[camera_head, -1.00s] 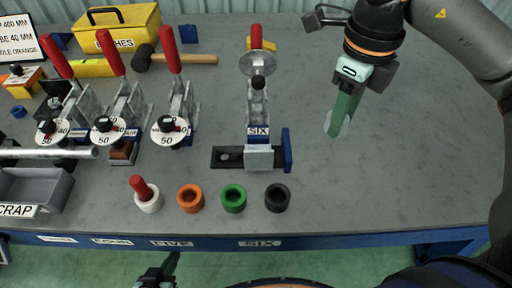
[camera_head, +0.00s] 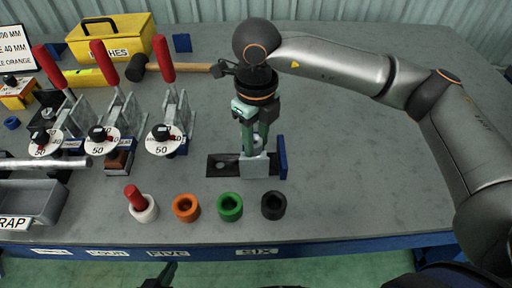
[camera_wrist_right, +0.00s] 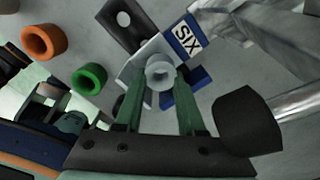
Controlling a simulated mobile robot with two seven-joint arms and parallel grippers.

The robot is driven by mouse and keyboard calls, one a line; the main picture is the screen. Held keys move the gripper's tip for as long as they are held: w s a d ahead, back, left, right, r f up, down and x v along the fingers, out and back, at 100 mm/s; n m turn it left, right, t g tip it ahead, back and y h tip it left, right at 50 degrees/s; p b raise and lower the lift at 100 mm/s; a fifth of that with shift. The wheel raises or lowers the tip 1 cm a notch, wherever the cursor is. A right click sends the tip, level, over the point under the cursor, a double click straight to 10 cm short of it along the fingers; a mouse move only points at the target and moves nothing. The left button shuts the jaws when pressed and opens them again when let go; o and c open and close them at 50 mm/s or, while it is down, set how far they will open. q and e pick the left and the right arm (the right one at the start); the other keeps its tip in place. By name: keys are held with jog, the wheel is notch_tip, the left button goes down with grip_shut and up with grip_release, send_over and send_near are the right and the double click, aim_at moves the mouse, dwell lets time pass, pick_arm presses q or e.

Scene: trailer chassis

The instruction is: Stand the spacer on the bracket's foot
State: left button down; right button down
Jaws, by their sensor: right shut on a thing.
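My right gripper (camera_head: 256,150) is over the station labelled SIX, fingers pointing down. It is shut on the spacer (camera_wrist_right: 160,75), a pale grey ring between the fingertips in the right wrist view. The spacer's hole faces the wrist camera. A pale grey block (camera_head: 254,168), which looks like part of the bracket, is right at the fingertips; it also shows in the right wrist view (camera_wrist_right: 135,68). I cannot tell whether the spacer touches it. A dark plate with a hole (camera_head: 218,165) lies to its left. My left gripper (camera_head: 165,274) is low at the bottom edge, its jaws unclear.
A blue upright stop (camera_head: 282,157) stands just right of the block. White, orange (camera_head: 186,208), green (camera_head: 230,206) and black (camera_head: 273,204) rings line the front edge. Several red-handled clamps (camera_head: 118,110) stand left. The table's right side is clear beneath my arm.

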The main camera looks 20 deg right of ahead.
aim_at(256, 151)
jog(key=shift+f+b, duration=0.3)
jog(key=shift+f, duration=1.5)
jog(key=c, duration=0.8)
grip_release()
jog(key=shift+r+p, duration=0.45)
jog(key=shift+p, duration=0.05)
notch_tip(256, 151, up, 12)
jog(key=shift+f, duration=0.15)
